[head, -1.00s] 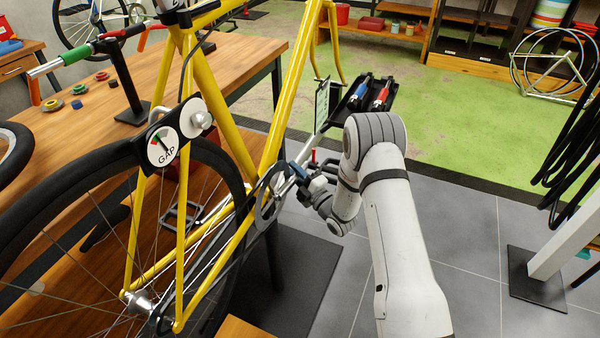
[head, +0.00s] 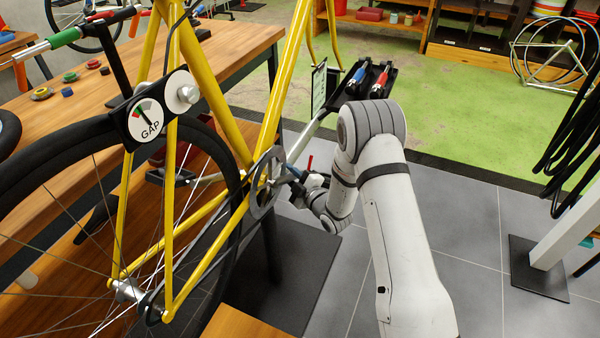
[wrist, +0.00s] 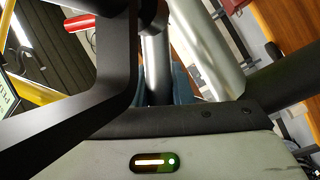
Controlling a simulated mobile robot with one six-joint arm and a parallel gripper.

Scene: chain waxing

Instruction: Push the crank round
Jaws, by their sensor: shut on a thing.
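The crank belongs to a yellow bicycle (head: 212,95) in the head view. Its dark chainring (head: 264,186) sits low on the frame. The far pedal (head: 168,176) shows left of the chainring, behind the yellow stays, with a silver crank arm leading to it. My gripper (head: 300,182) is right beside the chainring on the near side, shut on the crank; the contact is mostly hidden by the wrist. In the wrist view a black finger (wrist: 112,70) stands at the left and a silver bar (wrist: 156,55) shows beyond it.
A round GAP gauge (head: 145,119) is on the frame above the rear wheel (head: 60,160). A wooden bench (head: 225,60) stands behind the bicycle. A black tray with blue and red tools (head: 368,82) is beyond my arm. Grey floor (head: 465,230) is open at right.

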